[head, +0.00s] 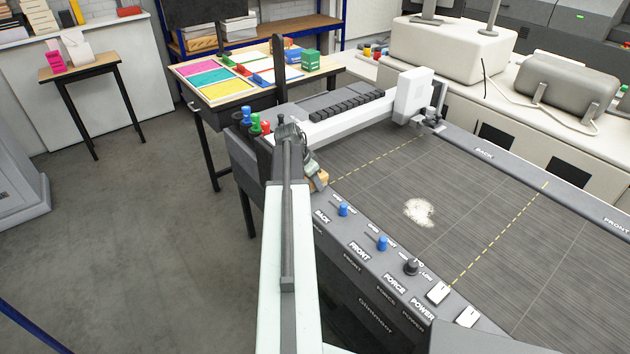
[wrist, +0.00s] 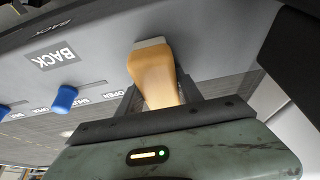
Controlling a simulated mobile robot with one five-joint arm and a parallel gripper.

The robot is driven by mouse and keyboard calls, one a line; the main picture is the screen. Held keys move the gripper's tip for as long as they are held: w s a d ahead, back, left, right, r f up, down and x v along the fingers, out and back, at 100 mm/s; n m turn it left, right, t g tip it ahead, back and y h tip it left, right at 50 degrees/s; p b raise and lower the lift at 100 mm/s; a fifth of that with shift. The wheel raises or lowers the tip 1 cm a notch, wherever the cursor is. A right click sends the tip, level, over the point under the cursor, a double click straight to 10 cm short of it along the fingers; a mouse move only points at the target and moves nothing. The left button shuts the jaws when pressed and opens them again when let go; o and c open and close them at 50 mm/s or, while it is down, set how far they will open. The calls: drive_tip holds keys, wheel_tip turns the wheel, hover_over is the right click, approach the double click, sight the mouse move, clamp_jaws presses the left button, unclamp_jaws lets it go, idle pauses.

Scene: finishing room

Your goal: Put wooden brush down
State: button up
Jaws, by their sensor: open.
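The wooden brush (wrist: 152,70) has a tan wooden body with a pale end. In the wrist view it lies between the two dark fingers of my gripper (wrist: 158,92), against the machine's grey front panel. My gripper is open around it. In the head view my gripper (head: 314,172) is at the left corner of the machine, and a small tan part of the brush (head: 319,180) shows beside it. My arm hides much of the brush there, and I cannot tell whether a finger touches it.
The machine's dark flat bed (head: 480,220) carries a white powdery patch (head: 419,212). Blue knobs (head: 382,243) and switches line its front panel. A table with coloured sheets (head: 204,74) stands behind. Bottles with blue, green and red tops (head: 255,122) stand close left of my gripper.

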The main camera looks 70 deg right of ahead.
drive_tip(key=shift+s+a, duration=0.15)
drive_tip(key=shift+r+p, duration=0.2)
drive_tip(key=shift+p, duration=0.3)
drive_tip(key=p+v, duration=0.3)
drive_tip(key=v, duration=0.1)
drive_tip(key=p+v, duration=0.8)
drive_tip(key=shift+d+r, duration=0.1)
drive_tip(key=shift+d, duration=0.2)
